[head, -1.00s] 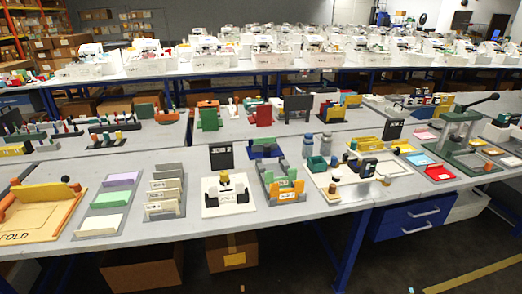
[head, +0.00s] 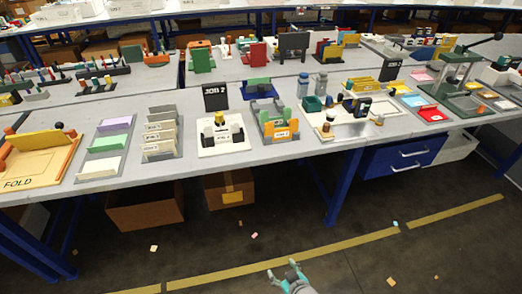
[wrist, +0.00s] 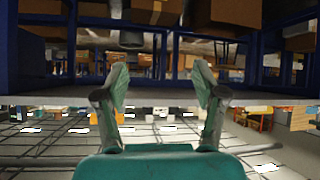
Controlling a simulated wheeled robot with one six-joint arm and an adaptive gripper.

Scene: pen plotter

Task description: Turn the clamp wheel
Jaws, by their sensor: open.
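My gripper (head: 284,270) shows at the bottom edge of the head view, low over the floor and well short of the table. In the wrist view its two fingers (wrist: 160,82) stand wide apart with nothing between them. A white board (head: 340,128) on the table bears a small machine with dark blocks and a yellow rack. Left of it a white base (head: 222,143) holds black blocks and a yellow knob. I cannot make out the clamp wheel for certain; parts are too small. The wrist view shows no station top.
The grey table (head: 195,183) has a dark sign (head: 215,96), a FOLD board (head: 32,165), an orange-fronted holder (head: 280,130) and a green lever press (head: 455,105). The floor before the table is mostly clear.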

